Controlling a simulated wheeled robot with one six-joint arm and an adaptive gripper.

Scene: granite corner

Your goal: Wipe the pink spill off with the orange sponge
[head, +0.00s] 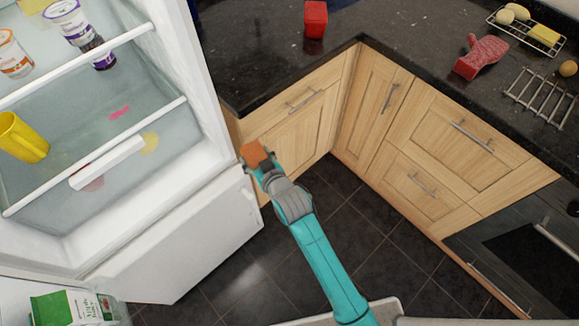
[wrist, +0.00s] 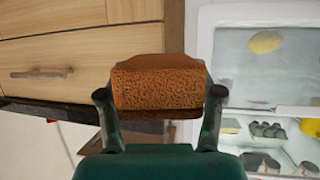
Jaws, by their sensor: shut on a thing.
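The orange sponge (head: 255,155) is held in my gripper (head: 264,168), just outside the open fridge's right edge, in front of the wooden cabinets. In the wrist view the sponge (wrist: 155,85) sits between the two dark fingers of my gripper (wrist: 160,102), which is shut on it. The pink spill (head: 119,112) is a small smear inside the fridge, left of and apart from the sponge. A yellow patch (head: 150,143) lies nearer the fridge's front, and it seems to show in the wrist view (wrist: 265,42). I cannot make out the pink spill in the wrist view.
A yellow mug (head: 22,138) stands left of the spill. White front rails (head: 100,155) and a higher shelf with tubs (head: 15,52) border that space. A dark reddish patch (head: 93,184) shows below the rail. The counter (head: 270,60) holds a red box (head: 315,18).

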